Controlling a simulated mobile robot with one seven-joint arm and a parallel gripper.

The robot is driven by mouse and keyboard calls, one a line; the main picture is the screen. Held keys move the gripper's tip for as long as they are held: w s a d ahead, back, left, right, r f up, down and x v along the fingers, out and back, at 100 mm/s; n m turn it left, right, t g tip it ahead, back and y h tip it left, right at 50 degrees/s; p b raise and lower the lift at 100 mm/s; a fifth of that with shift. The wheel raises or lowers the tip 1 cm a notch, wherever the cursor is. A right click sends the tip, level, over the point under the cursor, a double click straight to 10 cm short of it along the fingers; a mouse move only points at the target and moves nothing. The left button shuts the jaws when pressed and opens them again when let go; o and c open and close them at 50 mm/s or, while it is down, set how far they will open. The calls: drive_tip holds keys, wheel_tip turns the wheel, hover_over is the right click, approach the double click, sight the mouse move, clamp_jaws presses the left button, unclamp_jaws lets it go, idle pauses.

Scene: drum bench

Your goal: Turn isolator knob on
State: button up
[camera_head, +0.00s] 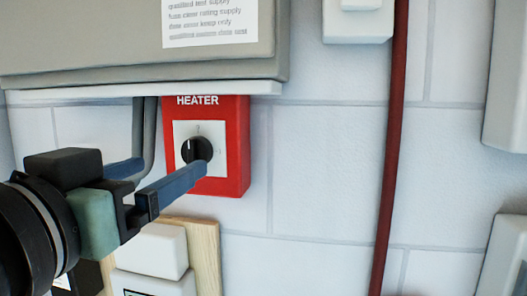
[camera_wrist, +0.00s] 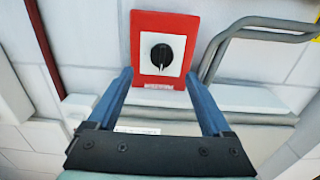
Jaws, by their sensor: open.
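The isolator is a red box (camera_head: 233,150) marked HEATER, with a white plate and a round black knob (camera_head: 195,149), fixed to the wall. In the wrist view the knob (camera_wrist: 162,56) sits near the top middle on its white plate, with a pale line on it pointing down in that picture. My gripper (camera_head: 168,172) is open, its two blue fingers spread. In the wrist view the gripper (camera_wrist: 158,78) has one finger either side of the red box's lower part, with nothing between them. In the head view one fingertip overlaps the knob's lower right; I cannot tell whether they touch.
A large grey cabinet (camera_head: 130,45) with a white ledge overhangs the red box. A dark red pipe (camera_head: 394,150) runs down the wall to the right. White fittings on a wooden board (camera_head: 205,250) lie below. Grey conduits (camera_wrist: 245,27) run beside the box. Wall between box and pipe is clear.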

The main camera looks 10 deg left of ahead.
sight(190, 156)
drive_tip(key=w, duration=0.7)
drive_tip(key=shift+w, duration=0.3)
clamp_jaws()
